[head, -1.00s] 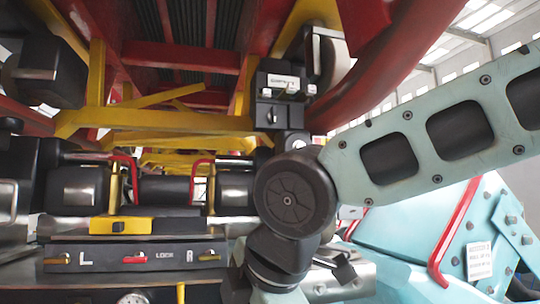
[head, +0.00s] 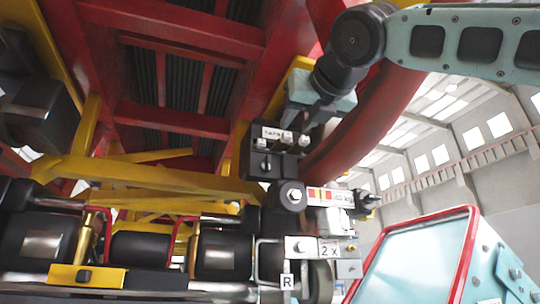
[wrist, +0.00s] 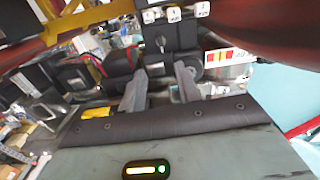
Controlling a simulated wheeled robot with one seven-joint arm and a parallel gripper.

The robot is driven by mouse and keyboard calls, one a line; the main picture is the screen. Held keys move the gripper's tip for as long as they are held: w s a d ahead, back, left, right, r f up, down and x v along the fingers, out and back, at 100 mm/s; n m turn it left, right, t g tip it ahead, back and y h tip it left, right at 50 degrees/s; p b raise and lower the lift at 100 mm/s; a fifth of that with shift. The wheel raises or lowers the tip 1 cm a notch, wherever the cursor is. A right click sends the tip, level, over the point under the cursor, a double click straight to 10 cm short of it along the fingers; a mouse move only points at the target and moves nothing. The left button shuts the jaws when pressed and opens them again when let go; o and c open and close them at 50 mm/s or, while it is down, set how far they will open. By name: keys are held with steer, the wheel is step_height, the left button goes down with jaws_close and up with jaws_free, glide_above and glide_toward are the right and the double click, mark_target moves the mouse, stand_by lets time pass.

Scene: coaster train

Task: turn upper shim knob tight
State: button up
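A black block (head: 262,160) with a white label (head: 277,133) and small pale-topped knobs (head: 287,138) hangs beside the red rail in the head view. It also shows at the top of the wrist view (wrist: 160,45), with several small white marked pieces (wrist: 173,14). The label is too small to read, so I cannot tell which piece is the upper shim knob. My gripper (head: 318,118) is just right of and above this block in the head view. In the wrist view my gripper (wrist: 161,86) has its grey fingers apart, with nothing seen held between them.
A curved red rail (head: 375,115) runs close behind my gripper. A black round part with a striped gauge plate (head: 328,197) and a "2 x" plate (head: 329,250) are below. Yellow beams (head: 150,175) cross at left. A teal box with red edging (head: 420,260) stands lower right.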

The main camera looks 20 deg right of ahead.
mark_target(269, 158)
steer(key=w+p, duration=0.6)
steer(key=w, duration=1)
jaws_close()
